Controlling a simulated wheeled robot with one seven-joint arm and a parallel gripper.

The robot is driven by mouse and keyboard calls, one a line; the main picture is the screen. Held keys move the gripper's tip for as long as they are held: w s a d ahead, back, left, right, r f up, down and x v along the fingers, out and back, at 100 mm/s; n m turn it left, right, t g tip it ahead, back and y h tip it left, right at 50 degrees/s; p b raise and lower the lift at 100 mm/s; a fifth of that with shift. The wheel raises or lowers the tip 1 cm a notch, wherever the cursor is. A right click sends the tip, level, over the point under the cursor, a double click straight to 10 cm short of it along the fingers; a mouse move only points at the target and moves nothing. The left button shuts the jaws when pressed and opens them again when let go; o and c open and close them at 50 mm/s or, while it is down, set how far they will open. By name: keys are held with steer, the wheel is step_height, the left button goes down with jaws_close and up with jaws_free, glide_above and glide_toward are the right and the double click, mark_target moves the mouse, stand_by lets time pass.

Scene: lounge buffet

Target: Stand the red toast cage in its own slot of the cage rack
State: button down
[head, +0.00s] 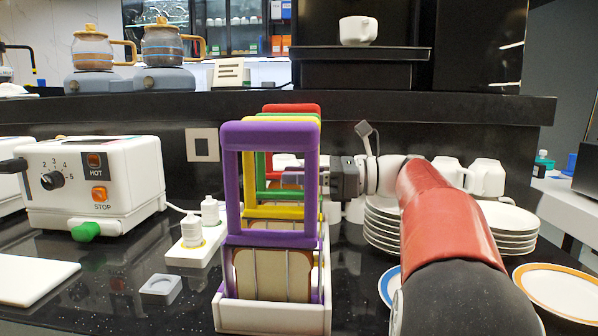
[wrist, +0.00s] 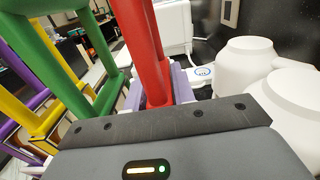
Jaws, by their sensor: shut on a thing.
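The red toast cage (head: 292,108) stands upright at the back of the row of cages, behind the green cage (head: 261,165), yellow cage (head: 275,212) and purple cage (head: 271,239). My gripper (head: 292,178) comes in from the right and is shut on the red cage. In the wrist view the red cage (wrist: 148,50) rises just beyond the dark gripper body, with the green cage beside it on the left. The white cage rack (head: 270,318) holds the cages with toast. The red cage's lower end is mostly hidden, so I cannot tell whether it is fully seated.
A white toaster (head: 95,185) and a white power strip (head: 195,248) stand left of the rack. Stacked plates (head: 385,222) and white cups (head: 487,178) are on the right, near my arm. White cups (wrist: 250,65) also stand close right of my gripper.

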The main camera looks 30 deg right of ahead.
steer(key=shift+d+r+p, duration=0.1)
steer(key=shift+r+p, duration=1.55)
steer(key=shift+p, duration=0.85)
